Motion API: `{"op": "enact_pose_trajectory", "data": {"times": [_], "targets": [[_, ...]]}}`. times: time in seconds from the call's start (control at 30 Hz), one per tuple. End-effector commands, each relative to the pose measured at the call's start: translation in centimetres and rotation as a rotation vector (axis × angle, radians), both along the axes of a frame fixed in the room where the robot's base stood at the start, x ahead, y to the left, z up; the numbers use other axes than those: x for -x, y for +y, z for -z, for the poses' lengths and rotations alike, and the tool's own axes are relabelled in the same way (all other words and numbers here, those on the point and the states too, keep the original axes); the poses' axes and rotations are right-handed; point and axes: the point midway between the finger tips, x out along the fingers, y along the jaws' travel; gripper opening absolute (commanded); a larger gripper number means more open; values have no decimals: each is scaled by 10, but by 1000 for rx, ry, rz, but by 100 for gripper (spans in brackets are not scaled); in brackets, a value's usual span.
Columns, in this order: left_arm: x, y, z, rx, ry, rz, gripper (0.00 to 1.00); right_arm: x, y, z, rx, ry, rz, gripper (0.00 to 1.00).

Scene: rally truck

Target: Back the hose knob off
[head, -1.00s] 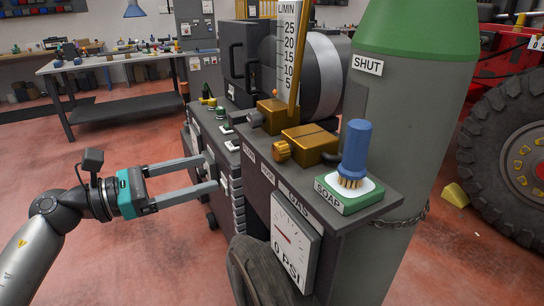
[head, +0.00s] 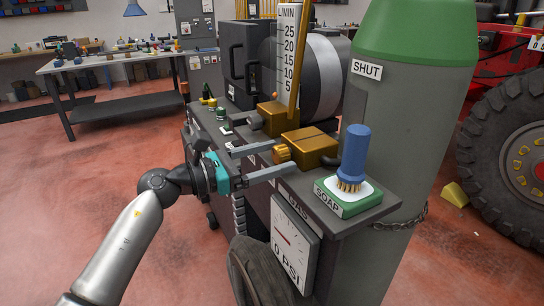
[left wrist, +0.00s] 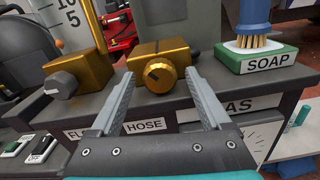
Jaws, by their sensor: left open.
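The hose knob is a round ribbed brass knob (head: 281,154) on the front of a brass block (head: 309,146) on the cart shelf. In the left wrist view the knob (left wrist: 161,79) shows a dark mark on its face, above the HOSE label (left wrist: 145,125). My left gripper (head: 284,158) is open, its two fingers pointing at the knob. In the left wrist view the fingertips (left wrist: 158,82) stand on either side of the knob, with gaps between; I cannot tell how far they overlap it in depth. My right gripper is not in view.
A second brass block with a grey knob (left wrist: 61,84) is left of the hose knob. A blue brush (head: 354,155) stands on the green SOAP holder (head: 348,195) to the right. A gauge (head: 293,243) reads 0 PSI below. A tall flow tube (head: 288,50) and green-topped cylinder (head: 413,70) stand behind.

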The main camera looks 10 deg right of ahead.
Motion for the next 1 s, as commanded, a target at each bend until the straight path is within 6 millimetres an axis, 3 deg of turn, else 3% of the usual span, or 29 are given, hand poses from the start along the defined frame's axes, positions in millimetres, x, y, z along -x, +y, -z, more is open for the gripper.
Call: {"op": "enact_pose_trajectory", "data": {"times": [0.23, 0.9, 1.0], "targets": [[0, -1, 0, 0, -1, 0, 81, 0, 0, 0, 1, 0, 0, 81], [0, 0, 0, 0, 0, 0, 5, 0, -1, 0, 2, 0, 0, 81], [0, 0, 0, -1, 0, 0, 0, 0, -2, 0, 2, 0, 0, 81]]}}
